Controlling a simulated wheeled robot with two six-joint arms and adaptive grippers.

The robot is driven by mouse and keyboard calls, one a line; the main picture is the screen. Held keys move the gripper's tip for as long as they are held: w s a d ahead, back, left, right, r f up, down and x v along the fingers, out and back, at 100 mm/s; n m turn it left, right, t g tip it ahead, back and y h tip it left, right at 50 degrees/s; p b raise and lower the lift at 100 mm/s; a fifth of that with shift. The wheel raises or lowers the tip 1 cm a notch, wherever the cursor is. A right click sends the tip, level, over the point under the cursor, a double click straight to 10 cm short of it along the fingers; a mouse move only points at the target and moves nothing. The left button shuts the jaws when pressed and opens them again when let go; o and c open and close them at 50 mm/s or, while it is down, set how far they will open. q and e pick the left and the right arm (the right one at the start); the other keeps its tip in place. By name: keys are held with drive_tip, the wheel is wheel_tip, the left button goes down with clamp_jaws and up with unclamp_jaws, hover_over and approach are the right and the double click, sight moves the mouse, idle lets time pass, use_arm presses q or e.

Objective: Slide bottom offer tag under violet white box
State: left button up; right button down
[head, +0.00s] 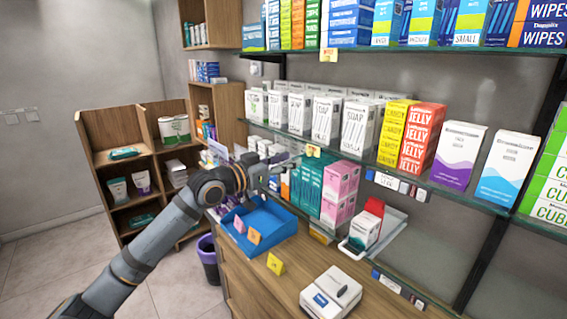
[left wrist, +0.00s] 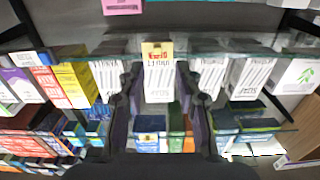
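The bottom offer tag (head: 313,151), small and yellow, sits on the front edge of the middle glass shelf, below the white soap boxes. It also shows in the upside-down left wrist view (left wrist: 157,50), in line with the gap between my fingers. The violet white box (head: 458,155) stands on the same shelf to the right, past the yellow and red boxes; it also shows at the left of the left wrist view (left wrist: 22,84). My left gripper (head: 284,160) is open and empty, just left of the tag, fingers pointing toward the shelf. My right gripper is out of view.
Another yellow tag (head: 328,55) hangs on the upper shelf edge. Price labels (head: 386,181) line the middle shelf edge below the red boxes. A blue tray (head: 283,227), a white device (head: 331,294) and a boxed item on a stand (head: 364,230) occupy the counter below.

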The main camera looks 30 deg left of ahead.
use_arm(q)
drive_tip(key=shift+s, duration=0.65)
drive_tip(key=shift+a, duration=0.1)
